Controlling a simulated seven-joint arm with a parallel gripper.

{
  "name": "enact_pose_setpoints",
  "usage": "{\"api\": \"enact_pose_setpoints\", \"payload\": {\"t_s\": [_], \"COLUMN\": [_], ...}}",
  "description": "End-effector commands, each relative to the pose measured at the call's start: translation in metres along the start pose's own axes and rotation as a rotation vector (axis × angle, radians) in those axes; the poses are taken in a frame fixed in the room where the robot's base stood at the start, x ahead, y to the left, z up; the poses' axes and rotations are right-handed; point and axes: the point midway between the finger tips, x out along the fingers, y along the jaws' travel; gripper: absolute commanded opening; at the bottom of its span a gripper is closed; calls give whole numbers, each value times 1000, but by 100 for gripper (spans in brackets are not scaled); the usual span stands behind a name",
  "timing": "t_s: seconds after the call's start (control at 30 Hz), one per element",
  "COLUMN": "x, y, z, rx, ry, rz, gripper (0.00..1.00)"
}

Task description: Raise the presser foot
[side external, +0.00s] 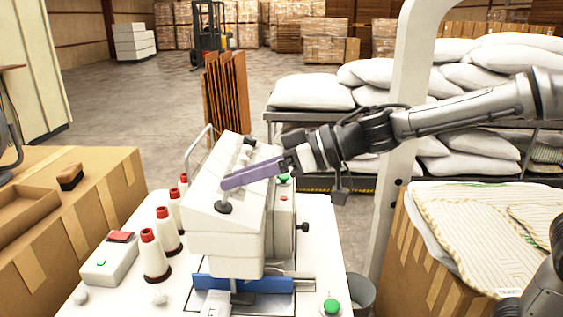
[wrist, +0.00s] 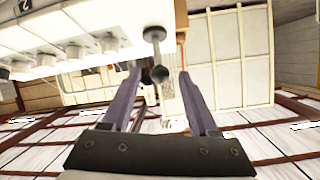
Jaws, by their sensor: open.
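The white sewing machine head (side external: 225,220) stands on a white table. A dark round knob (side external: 223,207) shows on its sloped face, just below my gripper. My gripper (side external: 224,183) reaches in from the right with its purple fingers across the top of the head. In the wrist view my gripper (wrist: 160,72) is open, with a dark ball-ended lever (wrist: 159,74) appearing between the fingertips; I cannot tell whether either finger touches it. A grey disc (wrist: 154,33) is at the lever's other end. The presser foot itself cannot be made out clearly behind the blue plate (side external: 215,282).
Several red-topped thread cones (side external: 153,256) stand left of the head, beside a white box with a red top (side external: 108,260). A green button (side external: 331,306) is at the table's front right. A carton with quilted fabric (side external: 470,230) stands right. A white post (side external: 398,130) rises behind my arm.

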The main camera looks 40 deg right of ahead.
Motion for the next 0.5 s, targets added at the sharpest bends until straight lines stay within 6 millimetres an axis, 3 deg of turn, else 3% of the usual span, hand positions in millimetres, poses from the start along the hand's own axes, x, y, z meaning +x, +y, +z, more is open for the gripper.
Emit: {"api": "enact_pose_setpoints", "payload": {"t_s": [0.2, 0.5], "x": [-48, -80], "y": [1, 0], "z": [-1, 0], "rx": [0, 0], "ry": [4, 1], "rz": [3, 0], "gripper": [60, 60]}}
